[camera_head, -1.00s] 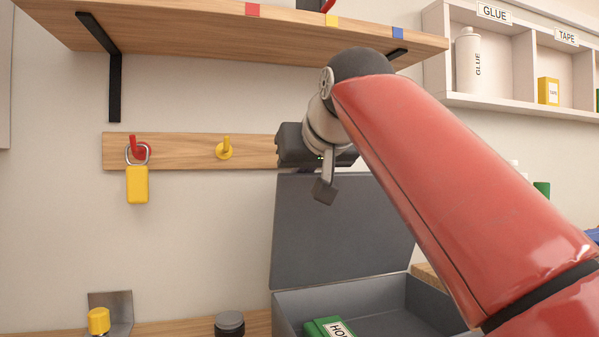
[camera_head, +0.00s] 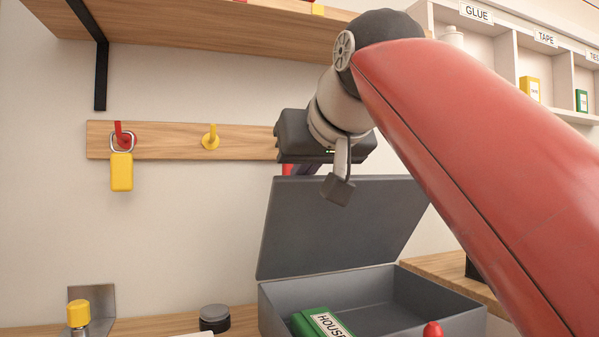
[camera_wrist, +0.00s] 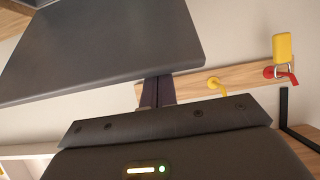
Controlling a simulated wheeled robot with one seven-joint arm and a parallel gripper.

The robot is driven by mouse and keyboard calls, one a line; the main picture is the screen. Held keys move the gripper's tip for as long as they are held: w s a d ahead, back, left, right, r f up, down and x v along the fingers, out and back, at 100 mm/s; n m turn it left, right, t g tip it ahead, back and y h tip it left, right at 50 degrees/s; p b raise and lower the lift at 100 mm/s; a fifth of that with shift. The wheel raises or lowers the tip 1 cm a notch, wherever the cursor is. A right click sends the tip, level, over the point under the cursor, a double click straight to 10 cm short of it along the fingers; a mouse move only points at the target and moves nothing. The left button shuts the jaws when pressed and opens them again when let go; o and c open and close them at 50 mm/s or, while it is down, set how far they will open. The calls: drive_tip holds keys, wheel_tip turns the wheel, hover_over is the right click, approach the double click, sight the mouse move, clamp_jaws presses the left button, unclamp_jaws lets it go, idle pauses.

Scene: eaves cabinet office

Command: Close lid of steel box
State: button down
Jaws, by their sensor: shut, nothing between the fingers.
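The grey steel box (camera_head: 375,300) stands open on the wooden surface. Its lid (camera_head: 340,230) is raised and leans a little back toward the wall. My gripper (camera_head: 298,169) is at the lid's top edge, its fingers partly hidden behind the lid. In the wrist view the shut, empty fingers (camera_wrist: 157,92) reach up beside the lid (camera_wrist: 100,50). I cannot tell whether they touch it.
A wooden rail (camera_head: 180,140) on the wall holds a yellow padlock (camera_head: 121,172) on a red hook, and a yellow hook (camera_head: 211,138). A wooden shelf (camera_head: 190,35) hangs above. A dark round container (camera_head: 214,318) stands left of the box. Labelled cubbies (camera_head: 510,50) are at the right.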

sight(309, 181)
drive_tip(key=shift+s+d+f+b, duration=0.15)
drive_tip(key=shift+s+d+b, duration=0.1)
drive_tip(key=shift+s, duration=0.3)
drive_tip(key=shift+s+d+f+b, duration=0.2)
drive_tip(key=shift+s+b, duration=0.05)
drive_tip(key=shift+s, duration=0.25)
drive_tip(key=shift+s+d+f+b, duration=0.15)
drive_tip(key=shift+s+d+b, duration=0.1)
drive_tip(key=shift+s, duration=0.3)
wheel_tip(309, 181, up, 6)
drive_tip(key=s+d+p, duration=0.1)
drive_tip(key=s+p, duration=0.1)
drive_tip(key=p, duration=0.3)
drive_tip(key=shift+s+p, duration=0.3)
drive_tip(key=shift+s, duration=0.1)
